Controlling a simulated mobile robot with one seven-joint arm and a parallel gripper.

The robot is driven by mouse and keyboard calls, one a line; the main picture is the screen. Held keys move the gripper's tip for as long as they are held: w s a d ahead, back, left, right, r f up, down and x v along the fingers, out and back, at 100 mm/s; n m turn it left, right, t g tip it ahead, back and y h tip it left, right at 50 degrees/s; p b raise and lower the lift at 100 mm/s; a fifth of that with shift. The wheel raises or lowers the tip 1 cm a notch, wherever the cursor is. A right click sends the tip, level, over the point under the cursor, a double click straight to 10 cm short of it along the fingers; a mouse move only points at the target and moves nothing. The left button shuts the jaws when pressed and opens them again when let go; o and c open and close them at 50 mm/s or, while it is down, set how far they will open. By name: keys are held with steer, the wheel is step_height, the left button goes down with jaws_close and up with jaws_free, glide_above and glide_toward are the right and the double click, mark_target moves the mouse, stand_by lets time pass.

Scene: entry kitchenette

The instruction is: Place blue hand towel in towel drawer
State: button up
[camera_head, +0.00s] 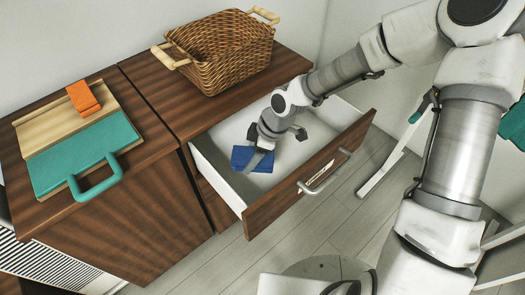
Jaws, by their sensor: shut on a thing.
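The blue hand towel (243,157) is a small folded blue cloth in the left part of the open towel drawer (304,191). The drawer is white inside with a dark wood front and a metal handle. My gripper (261,157) reaches down into the drawer and is shut on the towel. My gripper hides part of the towel. I cannot tell whether the towel touches the drawer floor.
A wicker basket (220,55) with wooden handles stands on the cabinet top above the drawer. A wooden and teal board (77,155) with an orange folded cloth (83,98) lies on the left cabinet. The drawer's right part looks empty.

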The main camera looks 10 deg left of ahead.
mark_target(248, 182)
step_height(248, 182, down, 10)
steer(key=b, duration=0.4)
steer(key=shift+f+b, duration=0.2)
steer(key=shift+b, duration=0.1)
steer(key=o, duration=1.4)
steer(key=shift+r, duration=0.1)
steer(key=p+v, duration=0.6)
steer(key=v, duration=0.6)
steer(key=shift+r, duration=0.1)
steer(key=shift+r, duration=0.1)
